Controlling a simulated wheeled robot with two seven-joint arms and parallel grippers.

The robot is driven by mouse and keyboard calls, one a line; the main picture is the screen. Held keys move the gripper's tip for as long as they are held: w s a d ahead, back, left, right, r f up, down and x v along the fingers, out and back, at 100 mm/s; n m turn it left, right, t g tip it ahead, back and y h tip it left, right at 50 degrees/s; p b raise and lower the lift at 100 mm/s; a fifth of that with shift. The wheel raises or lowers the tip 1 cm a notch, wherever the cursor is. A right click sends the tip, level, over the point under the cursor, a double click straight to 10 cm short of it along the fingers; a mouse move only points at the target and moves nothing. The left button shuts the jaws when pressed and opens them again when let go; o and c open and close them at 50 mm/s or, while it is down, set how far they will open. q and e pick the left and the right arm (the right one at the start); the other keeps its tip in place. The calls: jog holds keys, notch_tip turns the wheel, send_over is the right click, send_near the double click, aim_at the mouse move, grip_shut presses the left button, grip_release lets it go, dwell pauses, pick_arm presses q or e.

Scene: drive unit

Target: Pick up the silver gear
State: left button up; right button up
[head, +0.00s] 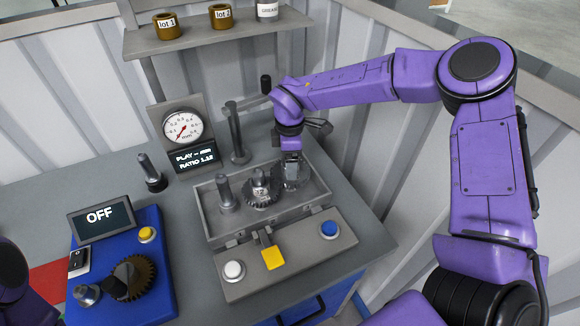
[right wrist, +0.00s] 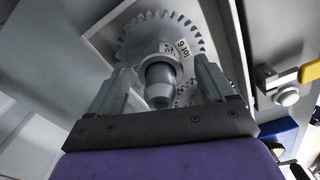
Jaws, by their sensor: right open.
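A silver gear (right wrist: 135,42) with a printed label fills the top of the right wrist view, around a grey post (right wrist: 160,82). In the head view a toothed grey gear (head: 296,180) shows partly under my right gripper (head: 291,165), in the grey tray (head: 212,232). My right gripper is open; in the right wrist view its two fingers (right wrist: 163,88) stand on either side of the post, with nothing clamped. Contact with the gear cannot be told. Another gear (head: 262,194), marked 12, sits beside it on a post. My left gripper is not in view.
A bare post (head: 227,195) stands in the tray's left part. A lever post (head: 237,140) and dial gauge (head: 182,127) stand behind. A panel with white (head: 233,270) and blue (head: 329,229) buttons lies in front. A blue unit (head: 155,300) with a brown gear is left.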

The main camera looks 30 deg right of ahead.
jog(key=c, duration=1.1)
jog(key=shift+o, duration=0.2)
jog(key=shift+r, duration=0.1)
